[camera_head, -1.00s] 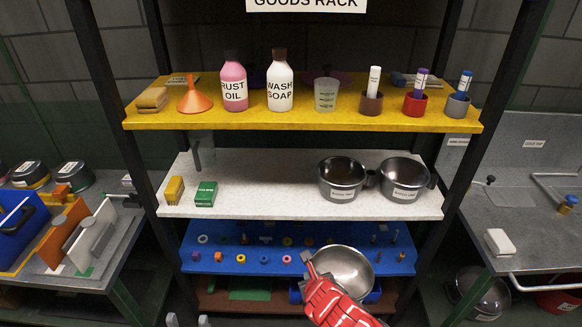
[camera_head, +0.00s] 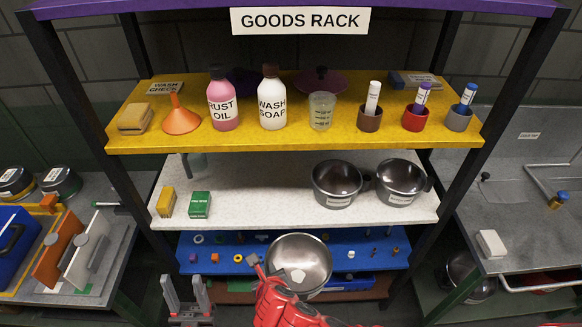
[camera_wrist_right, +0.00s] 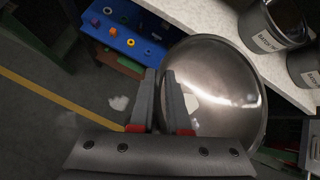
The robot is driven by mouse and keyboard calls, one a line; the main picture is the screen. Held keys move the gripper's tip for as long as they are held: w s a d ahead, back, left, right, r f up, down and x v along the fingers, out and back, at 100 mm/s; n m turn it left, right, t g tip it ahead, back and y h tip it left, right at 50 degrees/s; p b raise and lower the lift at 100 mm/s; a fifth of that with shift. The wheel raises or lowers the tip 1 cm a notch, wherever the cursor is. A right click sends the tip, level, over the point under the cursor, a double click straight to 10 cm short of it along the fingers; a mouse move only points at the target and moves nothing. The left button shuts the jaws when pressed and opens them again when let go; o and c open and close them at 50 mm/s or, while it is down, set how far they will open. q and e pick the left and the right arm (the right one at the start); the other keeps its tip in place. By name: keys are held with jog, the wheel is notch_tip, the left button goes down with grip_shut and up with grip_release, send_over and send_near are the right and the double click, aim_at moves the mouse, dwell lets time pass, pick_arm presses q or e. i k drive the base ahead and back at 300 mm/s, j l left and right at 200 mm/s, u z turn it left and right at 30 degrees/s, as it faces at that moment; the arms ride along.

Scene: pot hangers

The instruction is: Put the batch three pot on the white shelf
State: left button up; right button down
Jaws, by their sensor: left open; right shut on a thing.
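A steel pot (camera_head: 315,250) is held in front of the blue shelf, below the white shelf's front edge. My left gripper (camera_head: 187,292) is open and empty at the lower left, before the rack.
A yellow box (camera_head: 166,202) and a green box (camera_head: 200,204) stand at the white shelf's left; its middle is free. The yellow shelf (camera_head: 250,140) above holds bottles and cups. Small parts lie on the blue shelf (camera_head: 215,262). Dark rack posts flank the shelves.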

aim_at(275, 195)
jog(key=i+j, duration=0.1)
jog(key=i, duration=0.3)
jog(key=i+j, duration=0.1)
jog(key=i, duration=0.3)
jog(key=j+z, duration=0.1)
jog(key=i+j, duration=0.05)
jog(key=j, duration=0.05)
